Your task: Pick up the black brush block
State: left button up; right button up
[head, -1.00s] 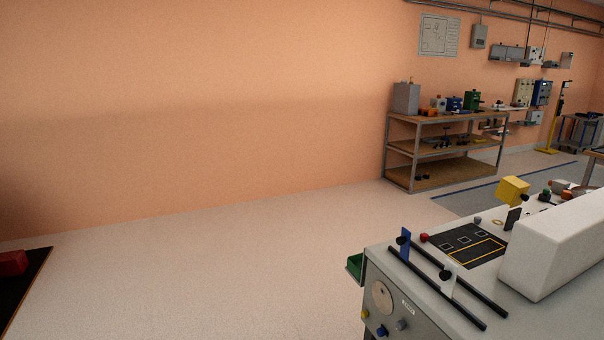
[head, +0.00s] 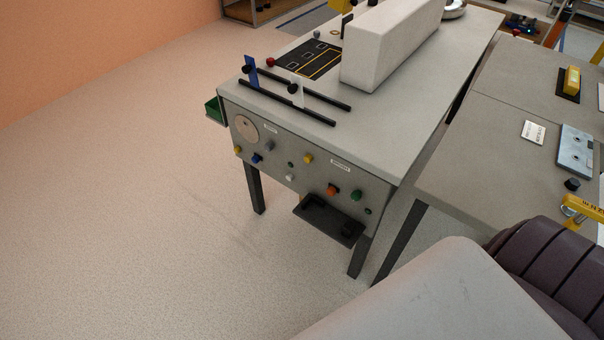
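I cannot pick out the black brush block for certain. Dark items in the head view are a small black part (head: 347,18) standing behind the white block, a black knob (head: 572,184) on the right bench, and a black tray (head: 329,220) under the machine's front with dark shapes in it that I cannot make out. Neither of my grippers is in view.
A grey machine table (head: 400,135) with two black rails (head: 303,94), a long white block (head: 392,45) and coloured front knobs stands in the middle. A grey bench (head: 500,160) adjoins at right. A green bin (head: 213,110) hangs at its left. Floor at left is clear.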

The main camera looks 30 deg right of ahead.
aim_at(349, 228)
jog(key=z, duration=1.2)
